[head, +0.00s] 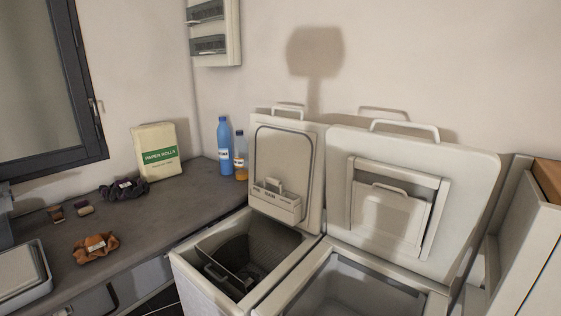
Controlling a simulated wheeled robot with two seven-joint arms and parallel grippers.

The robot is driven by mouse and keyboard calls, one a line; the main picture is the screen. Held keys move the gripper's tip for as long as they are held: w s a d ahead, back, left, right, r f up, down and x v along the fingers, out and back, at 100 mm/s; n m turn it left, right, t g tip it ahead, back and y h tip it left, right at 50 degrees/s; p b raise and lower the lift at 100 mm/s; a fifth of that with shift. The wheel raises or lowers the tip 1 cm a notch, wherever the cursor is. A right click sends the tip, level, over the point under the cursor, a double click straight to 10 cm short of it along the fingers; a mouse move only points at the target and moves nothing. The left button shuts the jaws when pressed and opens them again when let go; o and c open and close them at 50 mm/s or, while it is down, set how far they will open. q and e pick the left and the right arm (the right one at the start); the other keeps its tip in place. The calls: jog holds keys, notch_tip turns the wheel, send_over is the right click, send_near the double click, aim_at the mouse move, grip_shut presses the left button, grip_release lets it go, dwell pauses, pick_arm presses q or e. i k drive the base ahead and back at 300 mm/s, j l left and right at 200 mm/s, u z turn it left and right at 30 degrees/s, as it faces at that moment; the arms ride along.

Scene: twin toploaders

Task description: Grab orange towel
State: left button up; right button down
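An orange crumpled cloth (95,248), which looks like the orange towel, lies on the dark grey counter (150,225) at the left of the head view. It has a small pale label on top. Nothing touches it that I can see. Neither of my grippers shows in this view.
Two toploaders stand with raised lids (285,165) (410,200); the left tub (245,260) looks empty. A dark cloth (124,189), small items (84,210), a paper-rolls pack (156,152), a blue bottle (224,146), an orange bottle (240,160) and a grey-white box (22,272) share the counter.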

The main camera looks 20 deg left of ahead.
aim_at(89, 248)
jog(key=u, duration=1.9)
